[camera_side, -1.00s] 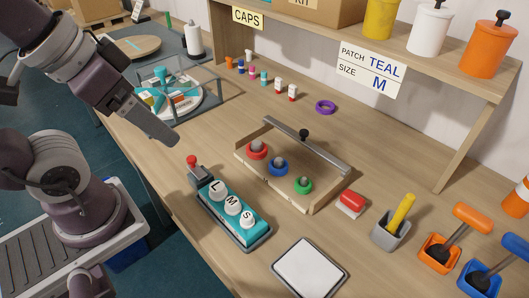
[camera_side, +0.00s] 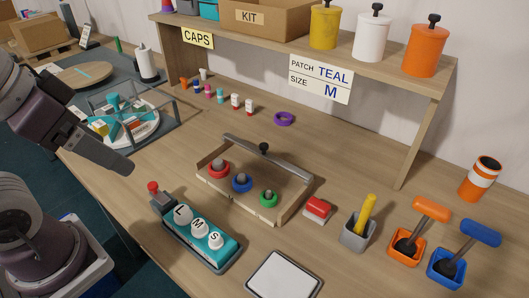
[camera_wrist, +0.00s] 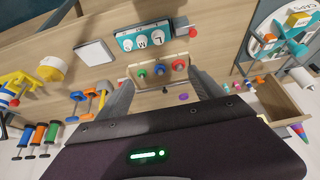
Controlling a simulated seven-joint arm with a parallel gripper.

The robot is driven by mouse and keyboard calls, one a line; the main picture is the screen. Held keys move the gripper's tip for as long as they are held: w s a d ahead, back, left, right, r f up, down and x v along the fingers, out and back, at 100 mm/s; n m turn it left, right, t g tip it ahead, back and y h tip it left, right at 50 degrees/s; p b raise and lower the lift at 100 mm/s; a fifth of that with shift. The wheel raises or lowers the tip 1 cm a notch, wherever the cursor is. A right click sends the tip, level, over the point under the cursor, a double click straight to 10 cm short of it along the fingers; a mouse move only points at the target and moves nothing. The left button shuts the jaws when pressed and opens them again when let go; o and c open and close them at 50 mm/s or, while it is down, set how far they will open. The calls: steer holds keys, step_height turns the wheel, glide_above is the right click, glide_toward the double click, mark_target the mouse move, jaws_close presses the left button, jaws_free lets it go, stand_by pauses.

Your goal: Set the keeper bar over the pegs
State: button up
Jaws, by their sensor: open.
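The keeper bar (camera_side: 290,170) is a long grey bar with a black knob (camera_side: 264,147) in its middle. It lies along the back edge of a shallow wooden tray (camera_side: 237,207). Three grey pegs stand in a row in the tray, with a red ring (camera_side: 219,171), a blue ring (camera_side: 242,183) and a green ring (camera_side: 268,198) around them. The bar is behind the pegs, not over them. My gripper (camera_side: 125,165) is empty, left of the tray and above the bench. In the wrist view my gripper (camera_wrist: 160,80) is open, its fingers wide apart, with the tray beyond them.
A teal box with L, M and S knobs (camera_side: 203,236) and a red button (camera_side: 153,187) stand in front of the tray. A red-topped block (camera_side: 318,208), a grey cup (camera_side: 358,233) and a white pad (camera_side: 283,275) are nearby. A purple ring (camera_side: 284,119) lies behind on clear bench.

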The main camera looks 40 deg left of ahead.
steer(key=shift+c, duration=0.3)
steer(key=shift+w+r, duration=0.2)
steer(key=shift+w, duration=0.1)
steer(key=c, duration=0.4)
steer(key=shift+n+g, duration=0.6)
steer(key=shift+n, duration=0.3)
steer(key=w+r, duration=0.1)
steer(key=w, duration=0.1)
steer(key=w+r, duration=0.1)
steer(key=w, duration=0.2)
steer(key=w+r, duration=0.1)
steer(key=w, duration=0.1)
steer(key=shift+w+d, duration=0.15)
steer(key=shift+c, duration=1.2)
steer(key=n+g, duration=0.4)
steer(key=n, duration=0.3)
glide_above(264, 144)
steer(key=s, duration=0.1)
step_height(264, 144, down, 14)
steer(key=f, duration=0.9)
steer(key=shift+w, duration=0.4)
jaws_close()
steer(key=shift+r, duration=0.1)
